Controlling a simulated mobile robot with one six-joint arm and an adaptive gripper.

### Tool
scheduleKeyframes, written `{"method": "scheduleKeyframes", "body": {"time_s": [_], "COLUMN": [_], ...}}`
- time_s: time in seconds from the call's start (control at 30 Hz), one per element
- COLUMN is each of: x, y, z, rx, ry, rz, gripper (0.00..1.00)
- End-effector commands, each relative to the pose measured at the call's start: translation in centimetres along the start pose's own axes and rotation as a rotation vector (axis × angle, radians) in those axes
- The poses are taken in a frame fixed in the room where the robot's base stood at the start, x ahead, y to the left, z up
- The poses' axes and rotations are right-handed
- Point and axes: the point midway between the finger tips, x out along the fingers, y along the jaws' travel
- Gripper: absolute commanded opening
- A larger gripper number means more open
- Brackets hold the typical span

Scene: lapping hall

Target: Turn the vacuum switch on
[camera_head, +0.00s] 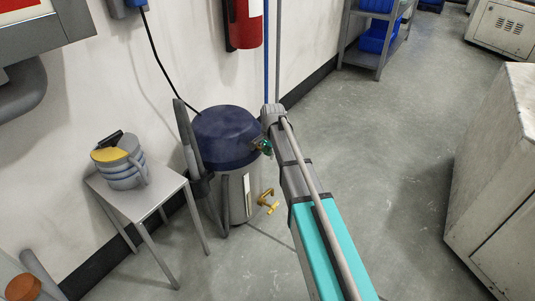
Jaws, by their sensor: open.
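The vacuum (240,184) is a pale metal drum with a dark blue lid (225,123), upright on the floor by the wall. A dark grey bar stands at its left side. A brass-yellow tap-like fitting sticks out low on its right. A small teal and dark part (262,145) shows at the lid's right edge; I cannot tell whether it is the switch. A long grey and teal arm-like part, probably mine, reaches from the bottom and covers some of the drum's right side. I cannot make out my gripper's fingers.
A small grey stool (134,200) left of the vacuum bears a ribbed container (118,165) with a yellow top. A red extinguisher (243,24) hangs on the wall. A shelf (378,43) holds blue bins. A pale cabinet (495,190) stands at right. The floor between is clear.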

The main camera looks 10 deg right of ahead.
Motion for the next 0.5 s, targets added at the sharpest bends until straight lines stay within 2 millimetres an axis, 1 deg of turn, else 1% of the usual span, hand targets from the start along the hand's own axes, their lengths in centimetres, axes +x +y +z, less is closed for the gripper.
{"method": "scheduleKeyframes", "body": {"time_s": [0.13, 0.17, 0.2, 0.27, 0.4, 0.47, 0.5], "x": [-0.02, -0.02, -0.02, -0.02, -0.02, -0.02, -0.02], "y": [0.00, 0.00, 0.00, 0.00, 0.00, 0.00, -0.01], "z": [0.00, 0.00, 0.00, 0.00, 0.00, -0.01, -0.01], "rx": [0.000, 0.000, 0.000, 0.000, 0.000, 0.000, 0.000], "ry": [0.000, 0.000, 0.000, 0.000, 0.000, 0.000, 0.000], "rz": [0.000, 0.000, 0.000, 0.000, 0.000, 0.000, 0.000], "gripper": [0.61, 0.59, 0.52, 0.40, 0.14, 0.03, 0.00]}}
